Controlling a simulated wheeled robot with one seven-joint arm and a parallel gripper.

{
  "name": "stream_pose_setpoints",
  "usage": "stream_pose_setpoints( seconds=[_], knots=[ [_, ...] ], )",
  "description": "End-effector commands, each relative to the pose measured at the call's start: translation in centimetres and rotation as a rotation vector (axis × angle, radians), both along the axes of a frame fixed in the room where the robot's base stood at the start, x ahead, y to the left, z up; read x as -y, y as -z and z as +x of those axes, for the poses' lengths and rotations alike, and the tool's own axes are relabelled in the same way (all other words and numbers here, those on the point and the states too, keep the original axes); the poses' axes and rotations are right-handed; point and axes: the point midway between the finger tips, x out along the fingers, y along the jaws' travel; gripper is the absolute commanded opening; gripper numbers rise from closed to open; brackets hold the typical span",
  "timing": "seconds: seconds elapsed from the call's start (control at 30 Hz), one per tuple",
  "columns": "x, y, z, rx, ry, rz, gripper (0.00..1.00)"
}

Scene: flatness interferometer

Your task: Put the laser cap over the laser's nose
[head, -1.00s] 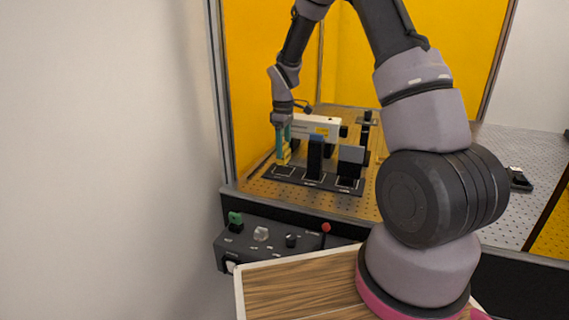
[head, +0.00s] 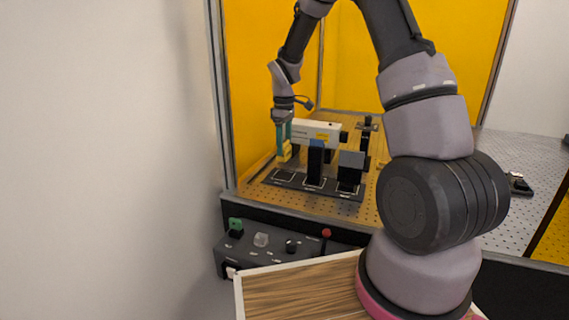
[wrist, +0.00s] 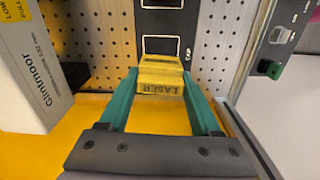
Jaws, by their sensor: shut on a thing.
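The yellow laser cap (wrist: 160,78), lettered LASER, is between the green fingertips of my gripper (wrist: 158,90), which is shut on it. In the head view my gripper (head: 284,148) holds the cap (head: 285,153) above the left end of the dark holder base (head: 310,188). The laser is a white box (head: 316,131) behind the holder, with a dark nose (head: 344,137) at its right end. Part of the laser body (wrist: 30,70) shows at the left of the wrist view, apart from the cap; its nose is not visible there.
A blue-topped block (head: 316,160) and a grey-topped block (head: 350,170) stand on the holder right of my gripper. A dark post (head: 366,140) stands right of the laser nose. A control box (head: 270,242) sits in front. A yellow panel (head: 262,80) is close on the left.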

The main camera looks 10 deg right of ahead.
Motion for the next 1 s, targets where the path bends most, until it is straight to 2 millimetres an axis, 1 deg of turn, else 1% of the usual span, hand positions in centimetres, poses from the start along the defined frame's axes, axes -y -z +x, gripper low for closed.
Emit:
stream_pose_setpoints(
  seconds=[0.07, 0.4, 0.47, 0.6, 0.7, 0.77, 0.8, 1.0],
  knots=[
    [0.7, -0.5, 0.3, 0.003, 0.075, -0.001, 0.29],
    [5.2, -4.2, 1.7, 0.003, 0.642, -0.004, 0.29],
    [6.1, -4.9, 1.9, 0.004, 0.727, -0.003, 0.29],
    [8.3, -6.6, 2.6, 0.004, 0.908, -0.002, 0.29],
    [9.9, -7.6, 3.1, 0.003, 0.966, -0.002, 0.29],
    [11.0, -8.2, 3.4, 0.002, 0.962, -0.002, 0.29],
    [11.7, -8.6, 3.7, 0.004, 0.944, -0.001, 0.29],
    [14.4, -9.8, 4.7, 0.002, 0.787, -0.002, 0.29]
  ],
)
